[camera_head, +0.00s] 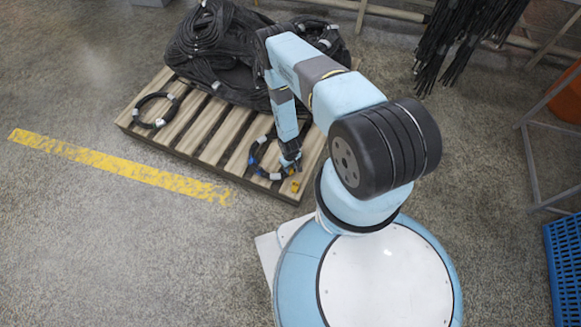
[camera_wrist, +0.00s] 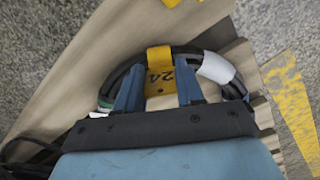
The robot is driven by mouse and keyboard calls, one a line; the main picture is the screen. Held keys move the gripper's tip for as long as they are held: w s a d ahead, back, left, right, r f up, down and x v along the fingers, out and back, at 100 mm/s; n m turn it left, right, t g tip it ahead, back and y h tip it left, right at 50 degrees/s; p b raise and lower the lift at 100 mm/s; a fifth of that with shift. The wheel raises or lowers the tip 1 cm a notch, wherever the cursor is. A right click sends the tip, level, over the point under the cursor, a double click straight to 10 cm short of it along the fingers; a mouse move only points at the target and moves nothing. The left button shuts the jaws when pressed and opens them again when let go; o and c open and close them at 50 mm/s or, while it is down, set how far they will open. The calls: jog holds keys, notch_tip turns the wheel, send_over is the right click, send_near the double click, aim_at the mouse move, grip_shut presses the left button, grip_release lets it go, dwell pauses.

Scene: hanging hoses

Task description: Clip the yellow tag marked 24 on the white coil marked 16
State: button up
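The yellow tag marked 24 (camera_wrist: 160,79) sits between the two fingers of my gripper (camera_wrist: 159,82) in the wrist view, with both fingers against its sides. Its upper end lies across a black hose coil (camera_wrist: 190,54); whether it is fastened around the hose I cannot tell. The coil has a white band (camera_wrist: 216,68) to the right of the tag and a green mark at the left; no 16 is readable. In the head view my gripper (camera_head: 290,165) is low at the pallet's front right, over this coil (camera_head: 258,162), and the tag is hidden.
Another yellow piece (camera_head: 294,187) lies on the wooden pallet (camera_head: 209,142) near its front corner. A second black coil (camera_head: 158,108) with white marks lies at the left. A large black hose heap (camera_head: 215,45) covers the back. The floor with a yellow line (camera_head: 120,168) is clear.

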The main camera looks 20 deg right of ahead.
jog(key=o, duration=0.5)
jog(key=shift+r, duration=0.1)
notch_tip(320, 180, up, 14)
jog(key=shift+f, duration=0.25)
dwell(0.4)
jog(key=shift+w, duration=0.1)
